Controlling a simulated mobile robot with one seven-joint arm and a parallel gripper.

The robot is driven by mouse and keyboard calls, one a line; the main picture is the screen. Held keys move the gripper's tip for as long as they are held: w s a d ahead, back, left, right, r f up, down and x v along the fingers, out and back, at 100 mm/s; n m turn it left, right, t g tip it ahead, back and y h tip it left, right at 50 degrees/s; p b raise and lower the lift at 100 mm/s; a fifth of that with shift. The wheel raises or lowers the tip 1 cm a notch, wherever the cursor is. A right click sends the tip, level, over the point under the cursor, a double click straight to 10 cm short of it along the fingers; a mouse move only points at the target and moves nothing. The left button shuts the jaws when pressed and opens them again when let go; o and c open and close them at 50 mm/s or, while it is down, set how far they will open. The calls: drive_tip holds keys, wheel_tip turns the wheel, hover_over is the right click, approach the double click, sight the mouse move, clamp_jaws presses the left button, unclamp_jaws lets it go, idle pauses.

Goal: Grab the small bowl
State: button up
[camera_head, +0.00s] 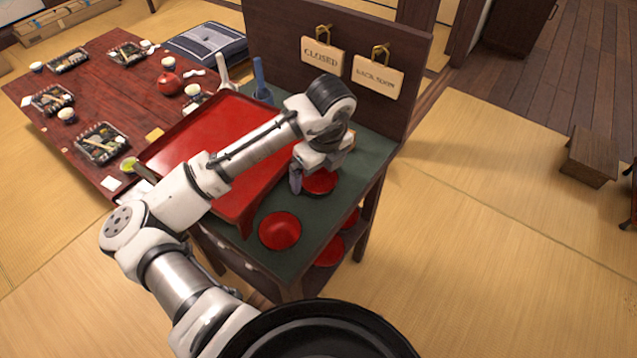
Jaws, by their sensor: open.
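Two red bowls sit on the green top of a small stand (262,206). The nearer red bowl (280,231) stands in the clear near the front edge. The farther red bowl (322,183) is partly hidden by my gripper (296,184). My gripper points down at the left side of the farther bowl, with its fingers close to the rim. It is open; whether it touches the bowl cannot be told. More red bowls (329,252) sit on the shelf below. I cannot tell from size which bowl is the small one.
A large red tray (213,128) lies left of the bowls, under my arm. A dark back panel (290,40) with two hanging signs rises behind. A low table (100,75) with lunch boxes stands left.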

sight(317, 186)
drive_tip(key=shift+w+f, duration=0.15)
drive_tip(key=shift+f, duration=1.65)
drive_tip(key=c, duration=1)
drive_tip(key=shift+r, duration=0.1)
drive_tip(key=shift+c, duration=0.2)
